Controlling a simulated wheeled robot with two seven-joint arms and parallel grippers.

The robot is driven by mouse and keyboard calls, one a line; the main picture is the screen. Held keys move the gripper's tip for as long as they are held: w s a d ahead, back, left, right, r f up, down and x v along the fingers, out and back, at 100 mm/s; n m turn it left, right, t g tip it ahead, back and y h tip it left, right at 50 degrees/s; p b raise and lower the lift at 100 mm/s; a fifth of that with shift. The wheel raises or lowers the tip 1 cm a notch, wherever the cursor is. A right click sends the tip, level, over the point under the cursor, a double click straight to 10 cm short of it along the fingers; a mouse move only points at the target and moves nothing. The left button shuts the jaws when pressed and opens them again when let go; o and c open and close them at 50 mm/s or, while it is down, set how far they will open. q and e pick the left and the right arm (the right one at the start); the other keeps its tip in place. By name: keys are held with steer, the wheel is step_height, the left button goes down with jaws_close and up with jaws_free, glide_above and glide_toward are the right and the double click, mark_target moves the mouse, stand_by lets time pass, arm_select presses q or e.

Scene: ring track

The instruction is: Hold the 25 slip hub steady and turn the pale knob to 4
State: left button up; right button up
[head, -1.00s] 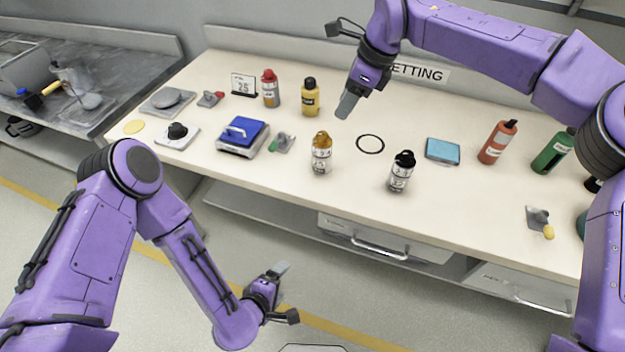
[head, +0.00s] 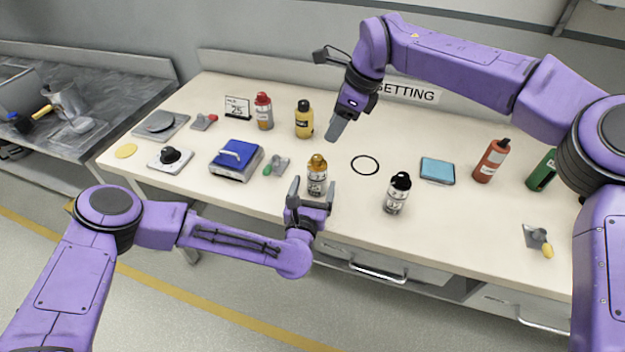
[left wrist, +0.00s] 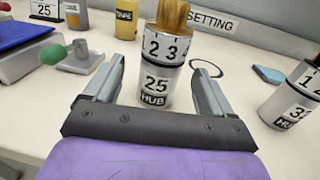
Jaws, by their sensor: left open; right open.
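The 25 slip hub (head: 316,188) is a white cylinder standing upright on the table; it also shows in the left wrist view (left wrist: 155,84), with "25 HUB" on its lower band and 2 and 3 on its numbered upper band. The pale knob (head: 317,163) on its top is wood-coloured (left wrist: 172,14). My left gripper (head: 312,193) is open at the near side of the hub, one finger on each side in the left wrist view (left wrist: 157,92). Contact cannot be told. My right gripper (head: 335,127) is open above the table, behind and right of the hub.
A similar hub with a black knob (head: 397,195) stands to the right. A black ring (head: 365,165) lies behind, between the hubs. A blue-topped block (head: 236,160) and a green-handled tool (head: 276,167) are to the left. A card reading 25 (head: 238,108) stands further back.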

mark_target(315, 184)
arm_select(q)
steer(key=x, duration=0.4)
steer(key=shift+w+d+f, duration=0.1)
steer(key=shift+w, duration=0.2)
steer(key=shift+c, duration=0.3)
